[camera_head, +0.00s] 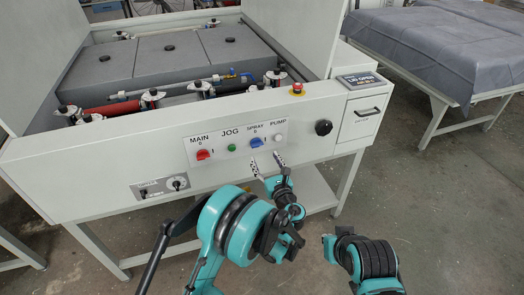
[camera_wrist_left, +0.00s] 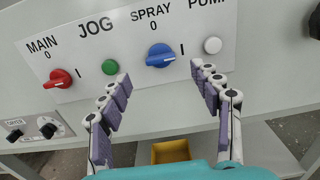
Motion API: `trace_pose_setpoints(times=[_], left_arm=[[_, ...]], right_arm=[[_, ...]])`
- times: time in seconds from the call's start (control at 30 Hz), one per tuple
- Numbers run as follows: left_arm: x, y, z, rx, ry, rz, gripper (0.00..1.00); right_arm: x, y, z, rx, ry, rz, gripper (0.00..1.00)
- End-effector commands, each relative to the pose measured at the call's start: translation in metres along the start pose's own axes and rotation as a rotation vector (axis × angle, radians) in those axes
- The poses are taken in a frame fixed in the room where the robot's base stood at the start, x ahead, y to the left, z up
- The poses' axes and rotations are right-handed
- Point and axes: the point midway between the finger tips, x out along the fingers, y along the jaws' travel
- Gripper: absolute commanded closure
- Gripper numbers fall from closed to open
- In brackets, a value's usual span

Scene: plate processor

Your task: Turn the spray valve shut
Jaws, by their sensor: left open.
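The spray valve is a blue rotary knob (camera_head: 256,142) under the word SPRAY on the white control panel. In the left wrist view the knob (camera_wrist_left: 159,56) has its bar lying nearly sideways, its right end toward the I mark, with 0 above it. My left gripper (camera_head: 266,162) is open and empty, just below and in front of the knob. In the left wrist view the left gripper (camera_wrist_left: 160,76) has its fingers apart, one on each side below the knob, not touching it. My right gripper is not in view; only teal arm parts show at the lower right.
A red MAIN knob (camera_head: 203,154), a green JOG button (camera_head: 232,147) and a white PUMP button (camera_head: 279,136) flank the valve. A black round knob (camera_head: 323,127) is further right. A yellow bin (camera_wrist_left: 170,151) sits below. A covered table (camera_head: 440,45) stands right.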

Motion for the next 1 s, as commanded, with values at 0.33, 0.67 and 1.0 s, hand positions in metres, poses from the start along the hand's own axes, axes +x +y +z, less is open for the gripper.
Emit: trace_pose_setpoints(times=[0.33, 0.67, 1.0], left_arm=[[0.051, 0.001, -0.002, 0.001, 0.0, 0.003, 0.36], [0.076, 0.0, 0.0, 0.0, 0.0, 0.0, 0.36], [0.076, 0.0, 0.0, -0.001, 0.0, 0.0, 0.76]], right_arm=[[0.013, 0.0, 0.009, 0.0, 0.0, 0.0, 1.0], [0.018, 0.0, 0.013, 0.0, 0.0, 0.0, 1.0], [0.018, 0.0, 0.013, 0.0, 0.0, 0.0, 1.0]])
